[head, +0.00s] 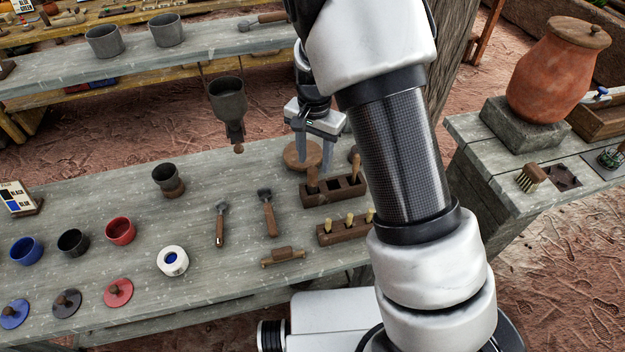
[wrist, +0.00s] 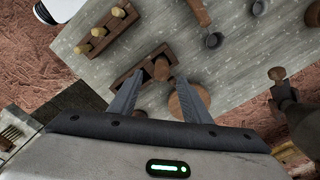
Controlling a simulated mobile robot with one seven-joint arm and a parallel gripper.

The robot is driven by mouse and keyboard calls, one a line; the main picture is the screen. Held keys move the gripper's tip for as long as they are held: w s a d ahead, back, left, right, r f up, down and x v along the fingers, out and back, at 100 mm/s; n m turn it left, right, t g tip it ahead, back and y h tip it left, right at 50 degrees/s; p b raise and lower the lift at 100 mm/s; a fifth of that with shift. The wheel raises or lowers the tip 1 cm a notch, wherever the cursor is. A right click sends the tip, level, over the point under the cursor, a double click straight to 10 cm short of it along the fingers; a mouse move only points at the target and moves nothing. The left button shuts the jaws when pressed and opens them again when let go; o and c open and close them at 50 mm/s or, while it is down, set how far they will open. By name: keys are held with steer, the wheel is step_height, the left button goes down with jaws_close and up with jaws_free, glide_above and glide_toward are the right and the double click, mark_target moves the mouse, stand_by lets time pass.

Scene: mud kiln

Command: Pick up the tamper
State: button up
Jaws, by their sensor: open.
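A tool with an upright wooden handle, which looks like the tamper (head: 312,178), stands in the left end of a dark wooden rack (head: 333,196) on the grey table. In the wrist view the tamper (wrist: 161,68) shows between the tips of my fingers. My gripper (head: 313,164) is open and empty, pointing down just above the handle. It also shows in the wrist view (wrist: 160,76). I cannot tell whether the fingers touch the handle. The tamper's lower end is hidden in the rack. A second wooden handle (head: 356,166) stands at the rack's right end.
A round wooden disc (head: 293,155) lies behind the rack, close to my fingers. A block with several light pegs (head: 336,233) stands in front. Two dark-headed tools (head: 221,228) (head: 269,217) and a wooden roller (head: 283,257) lie to the left. A grey hopper (head: 229,98) stands at the back.

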mark_target(313, 168)
steer(key=shift+a+f, duration=0.15)
steer(key=shift+f, duration=3.25)
jaws_close()
